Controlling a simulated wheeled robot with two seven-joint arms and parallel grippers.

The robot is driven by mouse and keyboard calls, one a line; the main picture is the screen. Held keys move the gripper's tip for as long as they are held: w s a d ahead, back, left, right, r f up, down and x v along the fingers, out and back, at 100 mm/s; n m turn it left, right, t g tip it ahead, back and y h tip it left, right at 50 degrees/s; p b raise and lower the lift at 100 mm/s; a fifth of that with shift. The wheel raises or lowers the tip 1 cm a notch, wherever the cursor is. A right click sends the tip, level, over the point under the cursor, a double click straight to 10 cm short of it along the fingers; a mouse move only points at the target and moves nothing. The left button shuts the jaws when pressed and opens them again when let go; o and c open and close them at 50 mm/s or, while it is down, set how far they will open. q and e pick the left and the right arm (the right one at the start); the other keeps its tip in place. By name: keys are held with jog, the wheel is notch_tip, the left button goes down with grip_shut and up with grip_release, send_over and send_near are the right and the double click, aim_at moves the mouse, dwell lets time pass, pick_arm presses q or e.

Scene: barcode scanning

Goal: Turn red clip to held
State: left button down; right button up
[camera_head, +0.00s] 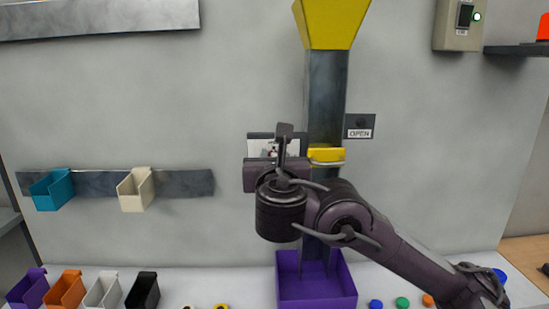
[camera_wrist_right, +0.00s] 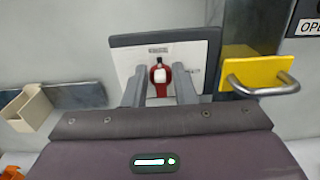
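The red clip (camera_wrist_right: 160,74) shows in the right wrist view on a white, dark-framed panel (camera_wrist_right: 198,48). It has a pale middle part and a dark tip at the top. My right gripper (camera_wrist_right: 159,76) faces the panel with its two grey fingers apart, one on each side of the clip in the picture. I see no contact with the clip, and I cannot tell the depth gap. In the head view my right gripper (camera_head: 284,142) is in front of the panel (camera_head: 259,146) and covers most of it. My left gripper is not in view.
A yellow flap with a metal handle (camera_wrist_right: 262,78) is right of the panel, on a chute (camera_head: 326,95) under a yellow hopper (camera_head: 331,22). A purple bin (camera_head: 316,292) stands below. Teal (camera_head: 53,188) and cream (camera_head: 135,188) holders hang left. Several small bins line the table.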

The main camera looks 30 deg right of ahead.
jog(key=c, duration=0.3)
jog(key=shift+m, duration=0.3)
jog(key=shift+s+d+f+m+b, duration=0.2)
jog(key=shift+m+b, duration=1.35)
jog(key=shift+m, duration=1.3)
jog(key=shift+d+f+m+b, duration=0.2)
jog(key=shift+m+b, duration=1.3)
jog(key=shift+m, duration=1.4)
jog(key=shift+s+d+f+m+b, duration=0.1)
jog(key=shift+f+m+b, duration=0.2)
jog(key=shift+m+b, duration=1.9)
jog(key=shift+m+p, duration=0.55)
jog(key=shift+m, duration=0.3)
jog(key=shift+c, duration=0.2)
jog(key=o, duration=0.7)
